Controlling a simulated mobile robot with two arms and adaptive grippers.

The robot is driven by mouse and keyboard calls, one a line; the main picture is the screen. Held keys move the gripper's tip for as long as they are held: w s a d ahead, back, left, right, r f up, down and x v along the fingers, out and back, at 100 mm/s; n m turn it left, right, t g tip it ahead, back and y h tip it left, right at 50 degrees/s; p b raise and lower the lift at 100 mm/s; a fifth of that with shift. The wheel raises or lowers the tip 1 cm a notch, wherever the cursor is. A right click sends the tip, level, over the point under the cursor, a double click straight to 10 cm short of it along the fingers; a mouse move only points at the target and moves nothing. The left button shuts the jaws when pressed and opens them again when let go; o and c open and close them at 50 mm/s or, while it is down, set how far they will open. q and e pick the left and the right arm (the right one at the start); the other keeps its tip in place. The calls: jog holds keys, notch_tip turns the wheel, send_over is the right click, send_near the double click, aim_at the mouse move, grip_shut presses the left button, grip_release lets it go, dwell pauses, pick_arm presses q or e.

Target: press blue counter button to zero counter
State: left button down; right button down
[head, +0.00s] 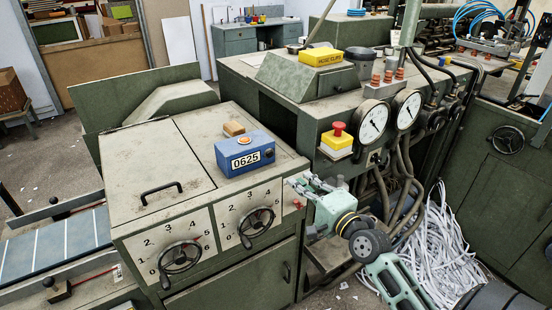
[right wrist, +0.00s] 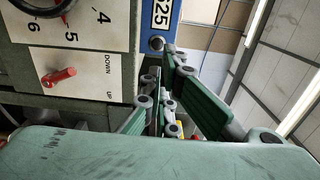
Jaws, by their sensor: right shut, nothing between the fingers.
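The blue counter (head: 232,162) sits on top of the green machine cabinet and reads 0625. An orange round button (head: 243,140) is on its top, and a small dark round knob (head: 268,153) is on its front at the right of the digits. In the right wrist view, part of the blue counter (right wrist: 172,22) and its dark knob (right wrist: 157,43) show at the top; the orange button is out of view there. My right gripper (head: 292,183) is shut and empty, in front of the cabinet, below and right of the counter, apart from it. My left gripper is not in view.
A wooden block (head: 233,129) lies behind the counter. Two handwheels (head: 180,257) and a red lever (right wrist: 58,76) are on the cabinet front. A red stop button (head: 338,128) and gauges (head: 373,120) stand to the right. Paper strips (head: 440,255) heap on the floor.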

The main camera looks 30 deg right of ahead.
aim_at(271, 154)
jog(key=w+p, duration=0.2)
jog(key=w, duration=1.1)
jog(key=shift+w, duration=0.35)
